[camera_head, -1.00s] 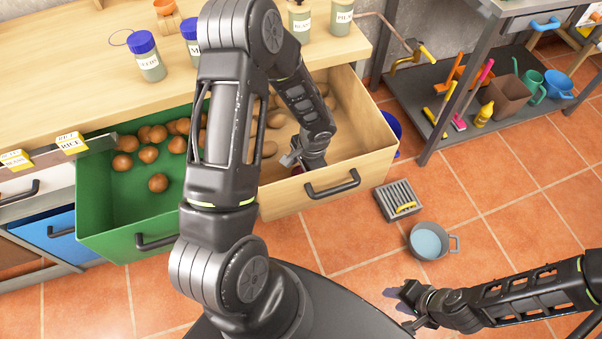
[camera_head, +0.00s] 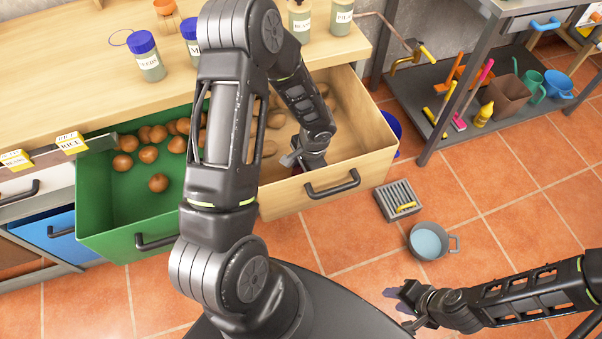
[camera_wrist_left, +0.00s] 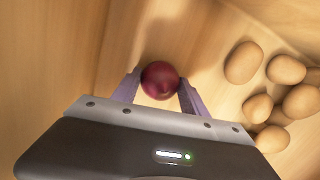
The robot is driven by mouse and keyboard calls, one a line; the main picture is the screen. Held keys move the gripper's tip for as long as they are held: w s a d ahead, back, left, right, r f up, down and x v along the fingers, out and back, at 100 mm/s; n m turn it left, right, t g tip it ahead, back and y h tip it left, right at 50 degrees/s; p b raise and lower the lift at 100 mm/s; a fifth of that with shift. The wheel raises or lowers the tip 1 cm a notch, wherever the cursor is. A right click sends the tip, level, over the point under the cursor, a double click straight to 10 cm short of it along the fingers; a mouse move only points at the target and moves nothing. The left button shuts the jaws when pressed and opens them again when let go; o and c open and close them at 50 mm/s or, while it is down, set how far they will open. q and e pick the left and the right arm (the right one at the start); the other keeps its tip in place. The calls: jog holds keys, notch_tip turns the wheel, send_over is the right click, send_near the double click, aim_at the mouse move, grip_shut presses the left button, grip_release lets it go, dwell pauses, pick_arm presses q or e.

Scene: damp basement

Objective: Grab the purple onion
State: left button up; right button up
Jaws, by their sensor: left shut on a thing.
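The purple onion (camera_wrist_left: 160,80) is a round dark red-purple ball inside the light wooden drawer (camera_head: 370,172). My left gripper (camera_wrist_left: 158,88) reaches down into this drawer, and its two fingers are shut on the onion, one on each side. In the head view my left gripper (camera_head: 293,161) is low behind the drawer's front panel, mostly hidden by my own arm, and the onion is hard to make out there. My right gripper (camera_head: 404,308) hangs over the tiled floor at the lower right; its fingers are too small to read.
Several brown potatoes (camera_wrist_left: 287,69) lie in the wooden drawer beside the gripper. The green drawer (camera_head: 105,206) with several brown onions (camera_head: 158,182) stands open to the left. A grey pot (camera_head: 430,241) and a slatted box (camera_head: 398,200) are on the floor.

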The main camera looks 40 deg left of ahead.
pick_arm(q)
jog(key=c, duration=0.3)
notch_tip(320, 180, up, 10)
jog(key=shift+r+p, duration=0.1)
jog(key=shift+p, duration=0.2)
dwell(0.7)
